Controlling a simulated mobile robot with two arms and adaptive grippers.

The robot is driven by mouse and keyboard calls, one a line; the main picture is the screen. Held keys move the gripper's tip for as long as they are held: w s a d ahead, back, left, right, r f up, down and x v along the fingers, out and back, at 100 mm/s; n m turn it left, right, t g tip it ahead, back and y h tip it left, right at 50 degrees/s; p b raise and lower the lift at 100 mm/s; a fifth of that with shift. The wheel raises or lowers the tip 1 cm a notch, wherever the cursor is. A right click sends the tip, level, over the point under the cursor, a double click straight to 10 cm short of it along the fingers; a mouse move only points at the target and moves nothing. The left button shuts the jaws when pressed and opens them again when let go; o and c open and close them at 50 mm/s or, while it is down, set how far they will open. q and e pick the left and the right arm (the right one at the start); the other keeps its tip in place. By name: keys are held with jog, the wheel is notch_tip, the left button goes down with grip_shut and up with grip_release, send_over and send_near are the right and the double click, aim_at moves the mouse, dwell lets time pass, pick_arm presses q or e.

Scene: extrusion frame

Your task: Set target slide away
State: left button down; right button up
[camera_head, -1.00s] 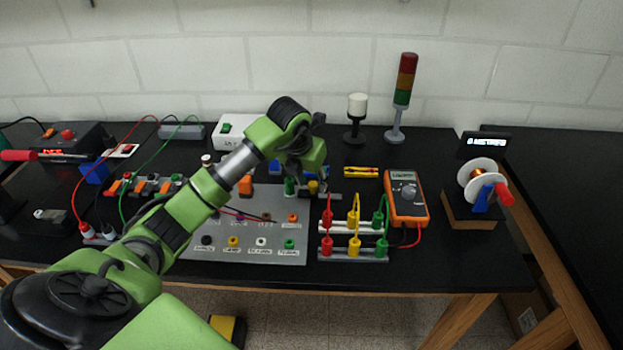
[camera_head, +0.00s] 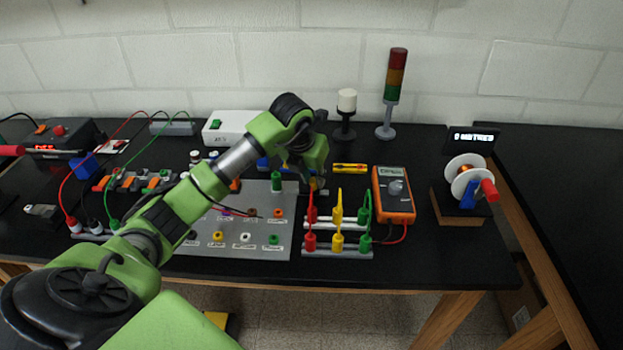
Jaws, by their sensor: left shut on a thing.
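My left arm reaches in from the lower left across the bench. My left gripper (camera_head: 313,183) is low at the right edge of the grey socket panel, just behind the terminal strip with the plugs. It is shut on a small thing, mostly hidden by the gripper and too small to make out. I cannot tell which thing is the target slide. My right gripper is not in view.
The grey panel (camera_head: 280,238) lies partly under my arm. Plug strips (camera_head: 338,252) with red, yellow and green leads stand right of it. An orange multimeter (camera_head: 394,205), a signal tower (camera_head: 395,90) and a spool stand (camera_head: 462,212) are further right. Bare bench shows at the front right.

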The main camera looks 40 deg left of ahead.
pick_arm(q)
jog(key=shift+d+r, duration=0.1)
jog(key=shift+d, duration=0.15)
jog(key=c, duration=2.2)
grip_release()
jog(key=shift+a, duration=0.3)
jog(key=o, duration=0.3)
jog(key=v, duration=1.2)
jog(key=shift+d, duration=0.1)
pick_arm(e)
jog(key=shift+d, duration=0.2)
